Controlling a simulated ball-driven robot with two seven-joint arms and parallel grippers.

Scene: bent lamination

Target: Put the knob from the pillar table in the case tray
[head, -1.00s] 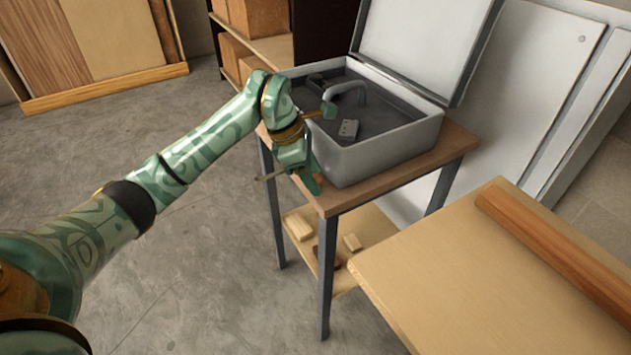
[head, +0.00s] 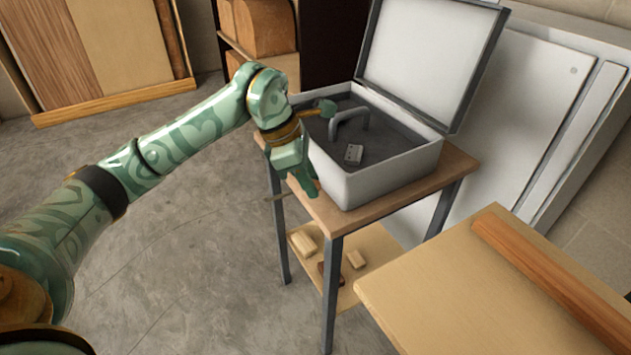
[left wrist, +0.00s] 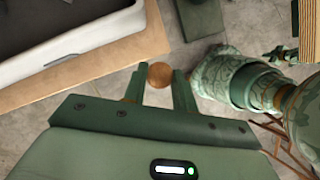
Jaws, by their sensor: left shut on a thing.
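The open grey case (head: 390,172) stands on a small wooden-topped table with its lid raised at the back. Its dark tray (head: 385,140) holds a grey arched handle (head: 350,118) and a small light block with holes (head: 353,154). My left gripper (head: 308,183) is at the case's near left corner, outside its wall. In the left wrist view, my left gripper (left wrist: 160,82) is shut on a round brown knob (left wrist: 160,75) between its fingertips. There the case (left wrist: 70,48) lies to the upper left. The knob is not clear in the head view.
The case's table (head: 400,200) has a lower shelf with several small wooden blocks (head: 305,243). A pale bench (head: 470,285) with a long wooden bar (head: 545,275) stands at the lower right. Bare floor lies left of the case's table.

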